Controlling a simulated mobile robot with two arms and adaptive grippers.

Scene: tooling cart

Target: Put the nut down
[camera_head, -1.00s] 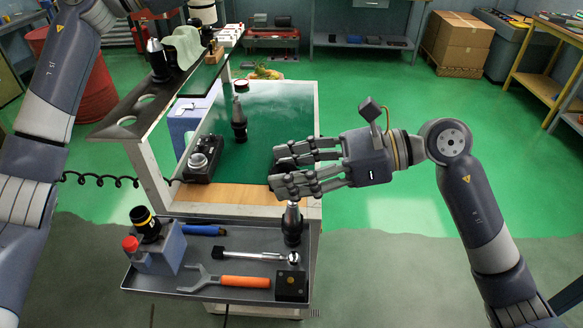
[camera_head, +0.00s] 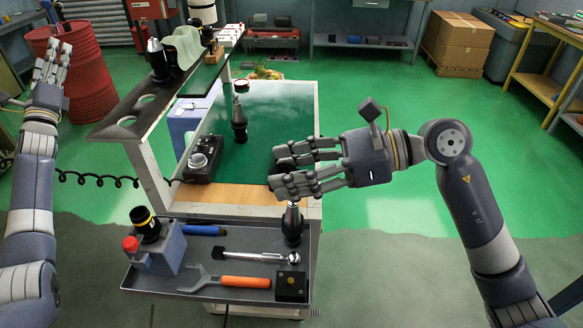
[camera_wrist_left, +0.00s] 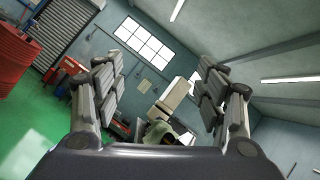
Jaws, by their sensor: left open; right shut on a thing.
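My right gripper (camera_head: 276,172) is shut above the front edge of the cart, just over an upright dark tool holder (camera_head: 292,226) with a silver tip. The fingers hide what it holds; I take it to be the nut, but cannot make out its shape. My left gripper (camera_head: 52,52) is open and empty at the far left, raised with its fingers pointing up and away from the cart. In the left wrist view its spread fingers (camera_wrist_left: 160,95) have nothing between them.
The grey tray (camera_head: 215,293) holds a blue-grey fixture (camera_head: 163,250), a ratchet (camera_head: 262,255), an orange-handled wrench (camera_head: 240,281) and a black block (camera_head: 291,286). Another tool holder (camera_head: 239,122) stands on the green top (camera_head: 270,110). A shelf (camera_head: 125,125) rises at left.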

